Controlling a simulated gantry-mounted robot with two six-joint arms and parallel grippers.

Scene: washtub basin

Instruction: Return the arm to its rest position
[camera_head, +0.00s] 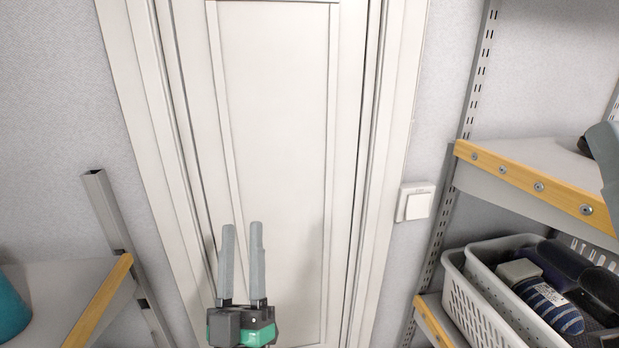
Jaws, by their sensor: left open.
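My left gripper (242,228) shows at the bottom, left of the middle, in the head view. Its two grey fingers point up, parallel, with a narrow gap between them and nothing held. Its dark and green body sits at the bottom edge. It is in front of a white panelled door (285,130); I cannot tell how far from it. My right gripper is not clearly in view; a grey part that may belong to my right arm shows at the right edge.
A metal shelf with a wooden edge (520,183) stands at the right. Below it are white baskets (478,305) with dark items and a striped roll (548,306). A light switch (417,205) is on the wall. A lower shelf (60,290) with a teal object (12,312) is at the left.

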